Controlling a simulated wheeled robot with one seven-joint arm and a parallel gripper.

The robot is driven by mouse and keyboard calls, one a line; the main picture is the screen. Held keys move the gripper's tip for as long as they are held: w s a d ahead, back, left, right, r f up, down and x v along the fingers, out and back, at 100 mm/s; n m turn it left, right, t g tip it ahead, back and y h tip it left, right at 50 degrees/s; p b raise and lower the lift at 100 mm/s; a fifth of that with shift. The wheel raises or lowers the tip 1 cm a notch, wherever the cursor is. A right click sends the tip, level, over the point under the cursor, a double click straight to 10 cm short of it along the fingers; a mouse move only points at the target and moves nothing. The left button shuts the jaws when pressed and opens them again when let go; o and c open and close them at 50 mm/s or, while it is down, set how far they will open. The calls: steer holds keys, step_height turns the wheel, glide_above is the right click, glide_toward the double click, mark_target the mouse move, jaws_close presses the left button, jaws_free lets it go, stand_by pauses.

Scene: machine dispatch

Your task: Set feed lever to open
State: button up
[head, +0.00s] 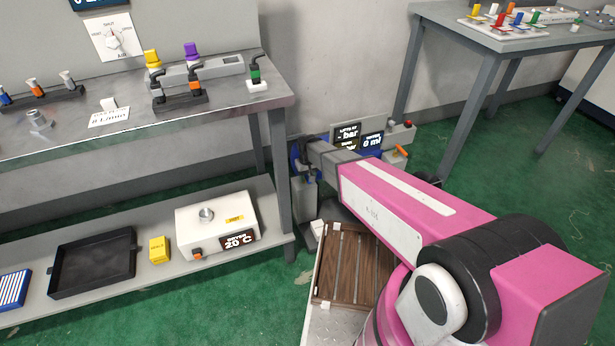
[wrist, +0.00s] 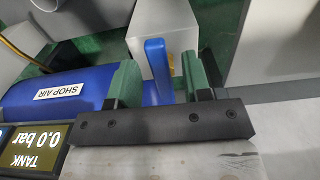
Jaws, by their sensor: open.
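In the wrist view, my gripper (wrist: 160,82) is open, with its two green fingers apart. A blue upright lever handle (wrist: 157,68) stands between the fingers, with a gap on either side. I see no label on it, so I cannot tell if it is the feed lever. A blue tank (wrist: 60,100) labelled SHOP AIR lies left of it. A tank display (wrist: 35,150) reads 0.0 bar. In the head view, my arm reaches to this station beside the bench, and my gripper and the blue handle are mostly hidden.
Station displays (head: 372,141) and an orange handle (head: 401,151) show beyond my arm. A grey workbench (head: 200,106) with valves and a lower shelf stands at left. A wooden slatted crate (head: 345,265) is below my arm. Another table (head: 470,28) stands at the back right.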

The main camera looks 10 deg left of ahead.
jaws_close()
stand_by(0.3)
steer(key=n, duration=0.1)
steer(key=w+d+n, duration=0.1)
steer(key=n, duration=0.1)
steer(key=shift+n, duration=0.3)
steer(key=n, duration=0.2)
steer(key=w+d+n, duration=0.1)
steer(key=shift+w+n, duration=0.2)
steer(key=shift+n, duration=0.2)
steer(key=w+n, duration=0.1)
steer(key=n, duration=0.1)
steer(key=w+n, duration=0.1)
steer(key=n, duration=0.2)
steer(key=shift+w, duration=0.1)
steer(key=shift+w+a+n, duration=0.1)
steer(key=shift+w+n, duration=0.2)
steer(key=shift+n, duration=0.6)
steer(key=shift+w+a+n, duration=0.1)
steer(key=shift+w+n, duration=0.2)
steer(key=shift+n, duration=0.6)
steer(key=shift+w+a+n, duration=0.1)
steer(key=shift+w+n, duration=0.2)
steer(key=shift+n, duration=0.6)
